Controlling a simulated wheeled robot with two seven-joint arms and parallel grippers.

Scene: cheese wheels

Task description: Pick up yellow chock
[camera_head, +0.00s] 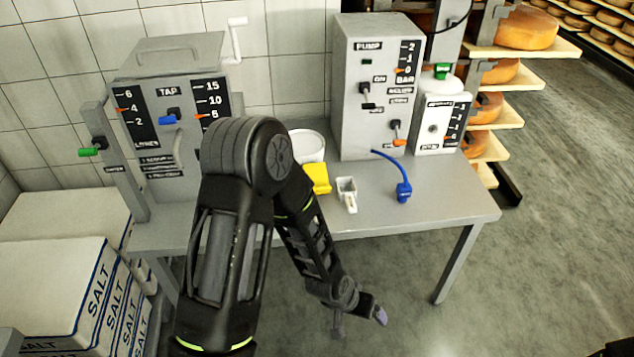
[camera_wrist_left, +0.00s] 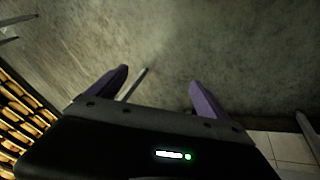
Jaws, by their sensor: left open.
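The yellow chock (camera_head: 318,178) lies on the grey table (camera_head: 440,205), partly hidden behind my left arm in the head view. It is to the left of a small white scoop. My left gripper (camera_head: 378,312) is in front of the table and lower than its top, apart from the chock. In the left wrist view its two purple fingers (camera_wrist_left: 160,90) are spread with nothing between them, facing the grey floor. The chock does not show in the left wrist view. My right gripper does not show.
A white scoop (camera_head: 347,194), a white bucket (camera_head: 307,145) and a blue hose end (camera_head: 403,192) are near the chock. The tap machine (camera_head: 170,120) and pump box (camera_head: 378,90) stand behind. Salt boxes (camera_head: 60,290) are at left.

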